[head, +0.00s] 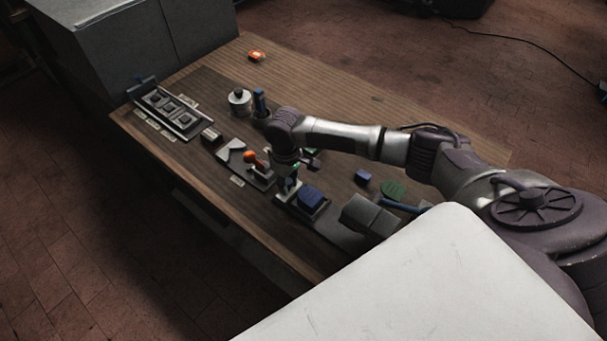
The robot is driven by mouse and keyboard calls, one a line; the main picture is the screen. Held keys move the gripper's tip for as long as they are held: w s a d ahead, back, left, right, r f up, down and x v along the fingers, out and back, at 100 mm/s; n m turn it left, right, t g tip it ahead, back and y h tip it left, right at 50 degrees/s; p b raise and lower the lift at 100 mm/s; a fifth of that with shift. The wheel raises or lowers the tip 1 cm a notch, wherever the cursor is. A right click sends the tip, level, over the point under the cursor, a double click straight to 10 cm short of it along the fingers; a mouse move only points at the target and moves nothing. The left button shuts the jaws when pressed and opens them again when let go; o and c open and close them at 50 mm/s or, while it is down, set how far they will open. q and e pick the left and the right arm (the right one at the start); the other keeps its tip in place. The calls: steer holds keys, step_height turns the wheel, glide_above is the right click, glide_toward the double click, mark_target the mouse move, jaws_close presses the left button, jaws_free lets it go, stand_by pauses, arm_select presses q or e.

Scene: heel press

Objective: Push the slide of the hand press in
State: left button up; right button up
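A small dark device with an orange knob (249,157) stands near the table's front edge, and it looks like the hand press (262,176). Its slide is too small and too covered to make out. My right gripper (289,173) points down just to the right of the orange knob, and its wrist hides part of what is behind. Its fingers are small and dark here; I cannot tell whether they are open, shut or touching the press. My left gripper is out of view.
A fixture with several square blocks (172,112) lies at the table's left end. A white round pot (239,101) and an upright blue item (260,102) stand behind the press. A dark blue block (311,196) sits to its right. The table's back is mostly clear.

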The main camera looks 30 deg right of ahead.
steer(key=shift+c, duration=1.3)
